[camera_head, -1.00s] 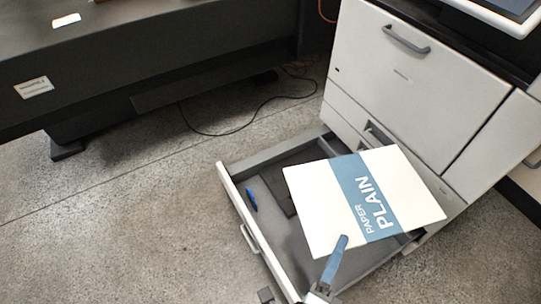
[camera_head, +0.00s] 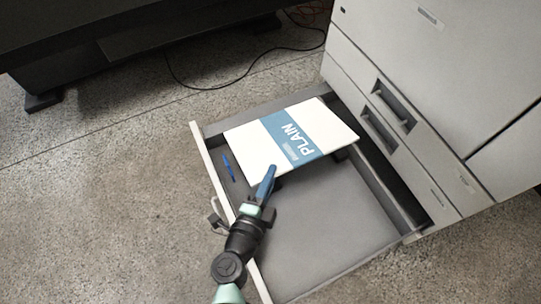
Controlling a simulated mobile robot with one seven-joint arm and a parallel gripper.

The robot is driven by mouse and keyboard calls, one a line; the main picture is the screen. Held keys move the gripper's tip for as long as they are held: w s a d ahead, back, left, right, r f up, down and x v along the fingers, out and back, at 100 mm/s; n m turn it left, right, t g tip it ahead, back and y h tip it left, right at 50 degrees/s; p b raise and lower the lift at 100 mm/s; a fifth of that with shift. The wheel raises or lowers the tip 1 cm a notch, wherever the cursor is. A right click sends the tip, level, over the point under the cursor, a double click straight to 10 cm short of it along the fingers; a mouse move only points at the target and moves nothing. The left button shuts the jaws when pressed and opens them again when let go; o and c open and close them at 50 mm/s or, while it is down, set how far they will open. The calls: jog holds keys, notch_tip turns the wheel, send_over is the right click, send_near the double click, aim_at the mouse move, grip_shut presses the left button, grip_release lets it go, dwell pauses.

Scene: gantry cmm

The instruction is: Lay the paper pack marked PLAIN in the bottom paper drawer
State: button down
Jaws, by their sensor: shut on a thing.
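The paper pack (camera_head: 325,127) is white with a blue band marked PLAIN. It is over the back part of the open bottom paper drawer (camera_head: 330,215), near the drawer's far wall. My gripper (camera_head: 266,185) is shut on the pack's near edge, with a blue finger showing on top.
The white machine cabinet (camera_head: 420,70) stands at the right, with a shut drawer (camera_head: 390,108) above the open one. The drawer's front wall (camera_head: 208,165) faces left. A dark machine (camera_head: 130,40) and a cable (camera_head: 230,80) are behind. Speckled floor (camera_head: 100,200) at left is clear.

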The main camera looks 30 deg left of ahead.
jog(key=w+f+b, duration=0.4)
jog(key=f+b, duration=0.1)
jog(key=b, duration=0.4)
send_over(277, 183)
jog(key=shift+w+f, duration=0.1)
jog(key=shift+f, duration=2.35)
jog(key=c, duration=1)
grip_release()
